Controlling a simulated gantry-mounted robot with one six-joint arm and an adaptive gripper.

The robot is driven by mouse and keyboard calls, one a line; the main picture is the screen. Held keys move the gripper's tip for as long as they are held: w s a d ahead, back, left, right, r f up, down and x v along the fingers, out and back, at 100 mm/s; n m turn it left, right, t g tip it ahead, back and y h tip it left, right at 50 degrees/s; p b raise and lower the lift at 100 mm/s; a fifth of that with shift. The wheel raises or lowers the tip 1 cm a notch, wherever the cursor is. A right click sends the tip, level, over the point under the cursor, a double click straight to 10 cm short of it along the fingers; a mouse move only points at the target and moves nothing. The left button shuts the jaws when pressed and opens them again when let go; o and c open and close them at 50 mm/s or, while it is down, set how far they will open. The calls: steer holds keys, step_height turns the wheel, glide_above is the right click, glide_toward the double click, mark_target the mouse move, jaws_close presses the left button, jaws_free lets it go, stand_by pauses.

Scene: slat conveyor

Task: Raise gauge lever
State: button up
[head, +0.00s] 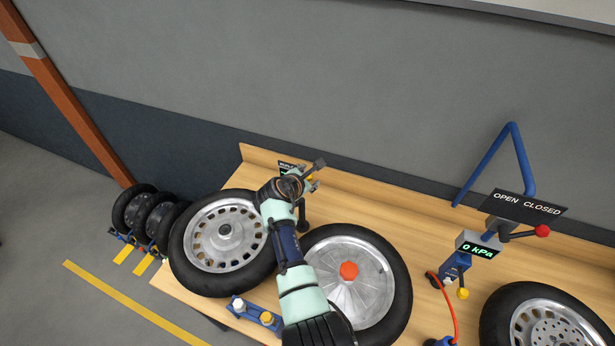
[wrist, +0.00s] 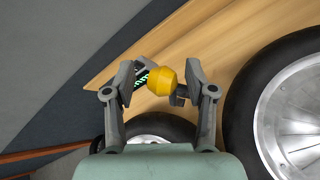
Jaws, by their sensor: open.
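A yellow ball knob (wrist: 160,84) shows in the wrist view between the two fingers of my gripper (wrist: 160,77). The fingers stand apart on either side of it, and I see gaps, so it is not gripped. Behind the knob is a dark gauge display (wrist: 143,76) with green characters, partly hidden. In the head view my gripper (head: 312,178) is at the back edge of the bench, beside a small gauge sign (head: 286,167) that my arm partly covers. The lever's shaft is hidden behind the knob.
Wheels lie on the wooden bench (head: 420,215), one left (head: 225,230) and one with a red cap (head: 349,270) under my arm. At right stand a 0 kPa gauge (head: 478,246), a red-knobbed lever (head: 542,231) and another wheel (head: 550,325).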

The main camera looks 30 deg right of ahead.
steer(key=v, duration=1.2)
steer(key=s+a+r+m+t+y+p, duration=0.1)
steer(key=s+a+r+m+t+y, duration=0.2)
steer(key=s+a+m, duration=0.6)
steer(key=s+a+r+m+t+y+p, duration=0.1)
steer(key=s+a+r+m+t+y, duration=0.2)
steer(key=s+a+m, duration=0.6)
steer(key=s+a+r+y, duration=0.1)
steer(key=a+r+y, duration=0.1)
steer(key=a+y, duration=0.1)
steer(key=shift+s+a+p, duration=0.3)
steer(key=shift+a+p, duration=0.05)
steer(key=shift+a, duration=0.45)
steer(key=shift+r, duration=0.1)
